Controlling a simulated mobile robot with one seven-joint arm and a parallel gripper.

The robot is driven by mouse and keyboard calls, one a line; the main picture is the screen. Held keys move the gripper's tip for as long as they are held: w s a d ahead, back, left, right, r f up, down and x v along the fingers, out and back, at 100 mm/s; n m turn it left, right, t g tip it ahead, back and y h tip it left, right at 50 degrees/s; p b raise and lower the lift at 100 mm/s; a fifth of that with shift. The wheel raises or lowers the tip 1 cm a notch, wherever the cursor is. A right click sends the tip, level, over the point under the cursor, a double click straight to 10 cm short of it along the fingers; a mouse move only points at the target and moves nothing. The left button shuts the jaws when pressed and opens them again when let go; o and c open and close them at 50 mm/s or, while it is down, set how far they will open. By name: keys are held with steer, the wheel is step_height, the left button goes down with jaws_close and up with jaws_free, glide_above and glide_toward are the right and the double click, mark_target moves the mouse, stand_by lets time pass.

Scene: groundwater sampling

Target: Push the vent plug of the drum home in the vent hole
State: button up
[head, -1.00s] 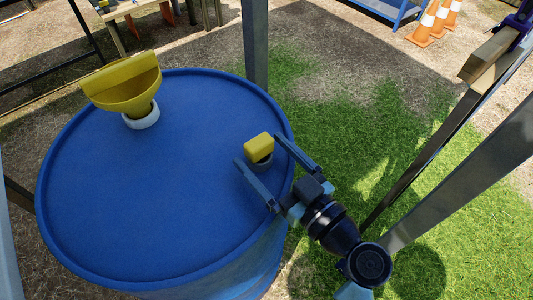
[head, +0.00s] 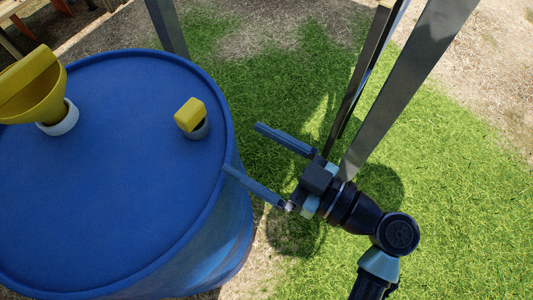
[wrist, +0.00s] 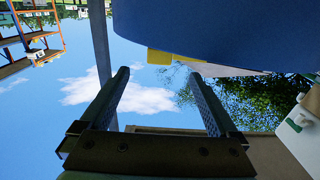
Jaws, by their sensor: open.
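The blue drum (head: 120,190) stands at the left of the head view, and its top is seen from above. The vent plug (head: 189,113), a yellow block-shaped cap, sits on a dark grey collar (head: 201,131) near the drum's right rim. The vent hole itself is hidden, and I cannot tell how deep the plug sits. My gripper (head: 244,148) is open and empty, to the right of the plug and apart from it, its fingertips by the drum's right edge. In the wrist view, my open fingers (wrist: 158,75) point towards the drum's edge (wrist: 215,35), with yellow showing just beyond.
A yellow funnel (head: 35,90) stands in a white collar (head: 58,118) on the drum's left side. A grey metal post (head: 168,30) rises behind the drum, and more posts (head: 410,85) stand behind my gripper. Open grass (head: 460,190) lies to the right.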

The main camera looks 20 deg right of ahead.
steer(key=shift+v, duration=1)
steer(key=w+r+m+h, duration=0.1)
steer(key=w+r+h, duration=0.2)
steer(key=w+r, duration=0.5)
steer(key=w+a+r+m+t+h, duration=0.1)
steer(key=w+a+r+t+h, duration=0.15)
steer(key=r, duration=0.45)
steer(key=w+a+r+m+t+h, duration=0.1)
steer(key=w+r+t, duration=0.1)
steer(key=w+r, duration=0.35)
steer(key=s+a+r+m+t+h, duration=0.1)
steer(key=s+a+r+t, duration=0.2)
steer(key=r, duration=0.5)
steer(key=s+a+r+m+t+h, duration=0.1)
steer(key=s+r+m+t, duration=0.2)
steer(key=r, duration=0.5)
steer(key=s+a+r+t+h, duration=0.2)
steer(key=s+r, duration=0.3)
steer(key=r, duration=0.4)
step_height(320, 180, up, 24)
steer(key=p, duration=2.4)
steer(key=shift+d+p, duration=0.3)
steer(key=shift+p, duration=0.05)
